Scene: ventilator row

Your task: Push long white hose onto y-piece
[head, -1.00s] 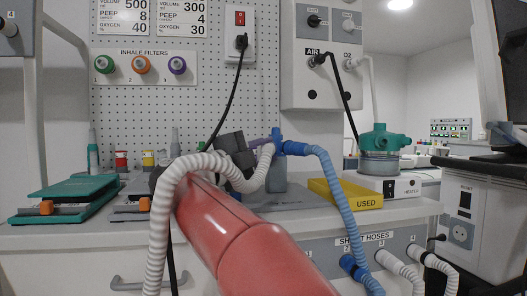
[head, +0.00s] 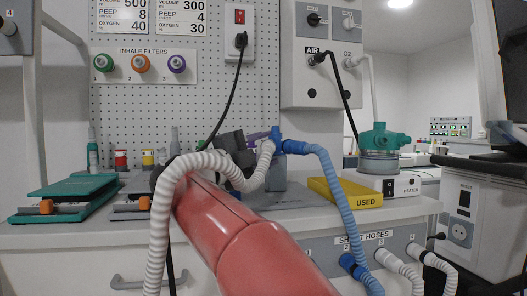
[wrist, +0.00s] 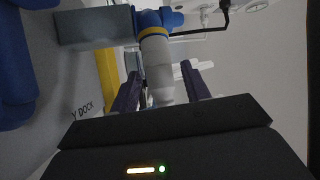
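The long white hose (head: 160,215) loops over my red arm and runs to the blue y-piece (head: 276,140) on the bench. In the wrist view its pale end (wrist: 158,75) lies between my fingers, with a yellow ring (wrist: 153,32) against the blue y-piece (wrist: 155,18). I cannot tell how deep it sits. My gripper (wrist: 160,88) has purple fingers on both sides of the hose end, with gaps showing, so it looks open around it. In the head view the dark gripper (head: 258,139) is just left of the y-piece, partly hidden by the hose.
A blue hose (head: 335,185) runs from the y-piece down over the bench front. A yellow USED tray (head: 345,193) and the green-topped heater (head: 381,150) stand to the right. Short hoses (head: 400,266) hang on the front panel. Green clamps (head: 70,193) lie at left.

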